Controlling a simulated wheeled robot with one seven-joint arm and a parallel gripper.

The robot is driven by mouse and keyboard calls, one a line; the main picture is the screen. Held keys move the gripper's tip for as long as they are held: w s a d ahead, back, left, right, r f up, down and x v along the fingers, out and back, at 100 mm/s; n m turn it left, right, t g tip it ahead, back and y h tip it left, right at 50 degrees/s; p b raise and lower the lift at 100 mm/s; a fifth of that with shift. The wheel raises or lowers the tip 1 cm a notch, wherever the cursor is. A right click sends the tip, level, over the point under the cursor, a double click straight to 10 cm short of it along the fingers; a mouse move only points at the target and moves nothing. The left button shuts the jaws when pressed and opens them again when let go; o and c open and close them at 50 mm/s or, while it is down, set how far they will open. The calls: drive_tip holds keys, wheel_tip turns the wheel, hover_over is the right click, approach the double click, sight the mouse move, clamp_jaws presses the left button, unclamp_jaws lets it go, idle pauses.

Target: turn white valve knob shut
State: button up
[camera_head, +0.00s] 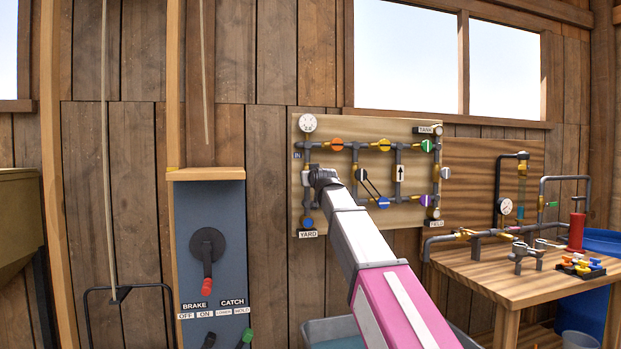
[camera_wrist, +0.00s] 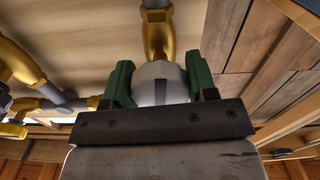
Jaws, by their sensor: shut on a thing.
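A white valve knob (camera_wrist: 158,84) with a dark grey bar across it sits on a brass valve body (camera_wrist: 157,40) in the wrist view. My gripper (camera_wrist: 158,92) has its two green fingers on either side of the knob and is shut on it. In the head view my gripper (camera_head: 311,178) is at the left pipe of the wooden valve board (camera_head: 345,131), between the top gauge and the YARD label. My gripper hides the knob there. The bar lies nearly in line with the pipe in the wrist view.
A wooden table (camera_head: 540,284) with pipework stands at right. A blue lever panel (camera_head: 210,215) stands at left.

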drive_tip(key=m, duration=0.8)
drive_tip(key=shift+m, duration=0.3)
drive_tip(key=m, duration=0.4)
drive_tip(key=shift+a+m, duration=0.1)
drive_tip(key=shift+m, duration=2)
drive_tip(key=o, duration=0.9)
drive_tip(key=shift+o, duration=0.2)
drive_tip(key=shift+s, duration=0.1)
